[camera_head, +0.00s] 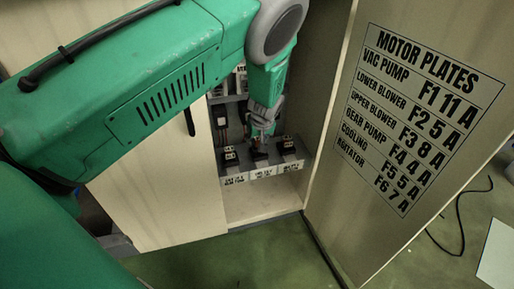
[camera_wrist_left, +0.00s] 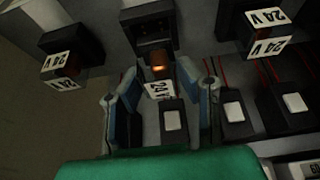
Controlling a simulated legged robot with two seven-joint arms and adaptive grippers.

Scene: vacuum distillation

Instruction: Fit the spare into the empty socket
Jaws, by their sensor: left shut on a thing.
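My left gripper (camera_head: 262,128) reaches down into the open cabinet, just above a shelf of black blocks. In the left wrist view its two fingers (camera_wrist_left: 160,85) are closed around a small part with a white "24 V" label and an amber end, taken as the spare (camera_wrist_left: 161,89). The amber end faces a black socket (camera_wrist_left: 153,32) with dark openings and no labelled part visible in it. The spare appears close to this socket; I cannot tell whether they touch. Labelled 24 V parts sit in the neighbouring sockets at left (camera_wrist_left: 64,68) and right (camera_wrist_left: 266,38). My right gripper is not visible.
Black blocks with white squares (camera_wrist_left: 232,112) stand beside the fingers. The cabinet's side wall is at left, and its open door with the "MOTOR PLATES" list (camera_head: 415,115) is at right. The cabinet floor (camera_head: 262,200) below the shelf is clear.

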